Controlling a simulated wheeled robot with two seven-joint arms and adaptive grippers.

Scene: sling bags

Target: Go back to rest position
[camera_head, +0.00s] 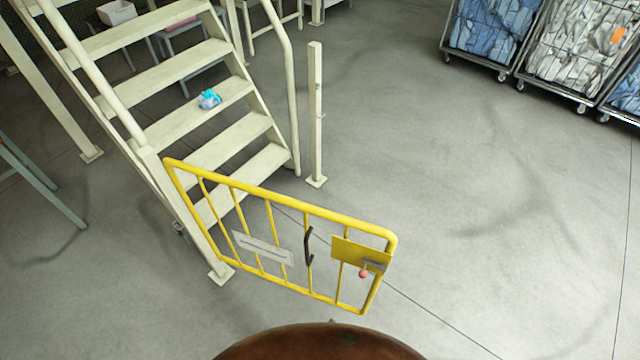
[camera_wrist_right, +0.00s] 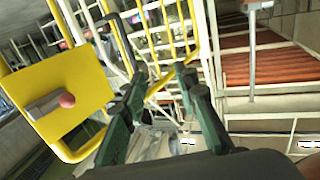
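My right gripper (camera_wrist_right: 160,80) shows in the right wrist view with its two dark green fingers spread apart. I see nothing held between them. The yellow gate (camera_wrist_right: 78,88) is beyond the fingers there, with its plate and red knob at the left. Neither arm shows in the head view, and my left gripper is in neither view. In the head view the yellow gate (camera_head: 315,212) stands at the foot of the stairs. Its latch end, with a red knob (camera_head: 363,273), is apart from the free-standing cream post (camera_head: 315,120).
Cream stairs (camera_head: 190,125) rise at the left, with a small blue item (camera_head: 209,99) on one tread. Wire carts of blue and pale cloth (camera_head: 575,50) stand at the top right. The grey floor (camera_head: 500,220) at the right is clear.

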